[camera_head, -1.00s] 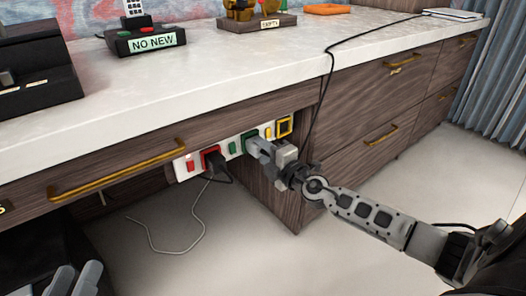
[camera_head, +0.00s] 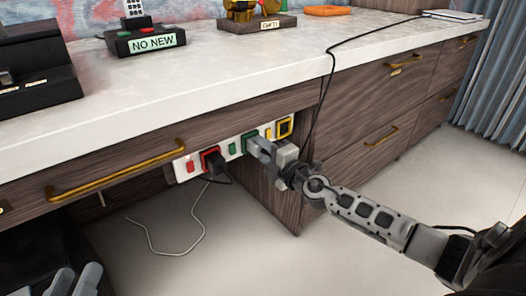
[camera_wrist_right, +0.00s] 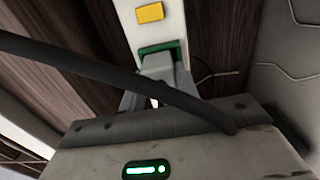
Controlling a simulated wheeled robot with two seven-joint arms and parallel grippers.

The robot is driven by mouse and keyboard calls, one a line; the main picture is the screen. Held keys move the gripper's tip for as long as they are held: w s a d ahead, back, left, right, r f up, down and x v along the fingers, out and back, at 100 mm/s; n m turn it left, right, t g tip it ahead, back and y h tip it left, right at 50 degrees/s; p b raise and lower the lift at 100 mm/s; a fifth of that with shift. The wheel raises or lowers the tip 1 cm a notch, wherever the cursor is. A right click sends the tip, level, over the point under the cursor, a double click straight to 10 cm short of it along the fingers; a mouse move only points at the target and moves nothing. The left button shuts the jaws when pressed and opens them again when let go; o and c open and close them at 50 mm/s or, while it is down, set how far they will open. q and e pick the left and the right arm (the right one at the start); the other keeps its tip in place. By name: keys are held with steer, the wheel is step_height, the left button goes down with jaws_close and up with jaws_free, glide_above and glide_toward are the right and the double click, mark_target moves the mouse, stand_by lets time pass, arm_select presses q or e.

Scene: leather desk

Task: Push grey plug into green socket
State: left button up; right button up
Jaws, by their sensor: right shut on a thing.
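The green socket (camera_head: 250,139) is in the white power strip under the desk top. It also shows in the right wrist view (camera_wrist_right: 160,47). My right gripper (camera_head: 259,146) is at this socket, shut on the grey plug (camera_wrist_right: 157,66). The plug sits between the fingers at the green frame, lined up with it. The fingers hide most of it in the head view, and I cannot tell how deep it sits. My left gripper (camera_head: 78,281) is at the lower left, away from the strip, with a gap between its fingers.
A black plug (camera_head: 216,162) sits in the red socket left of the green one. The yellow socket (camera_head: 284,127) on the right is empty. A dark cable (camera_wrist_right: 120,82) crosses the right wrist view. A gold drawer handle (camera_head: 118,172) is to the left.

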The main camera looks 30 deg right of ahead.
steer(key=shift+d+f, duration=0.15)
steer(key=shift+f, duration=0.05)
stand_by(0.6)
steer(key=shift+w, duration=0.5)
steer(key=shift+w+r, duration=0.1)
steer(key=shift+r, duration=0.05)
steer(key=shift+w+r, duration=0.1)
steer(key=shift+w, duration=0.1)
jaws_close()
steer(key=o, duration=1.1)
jaws_free()
steer(key=shift+f, duration=0.2)
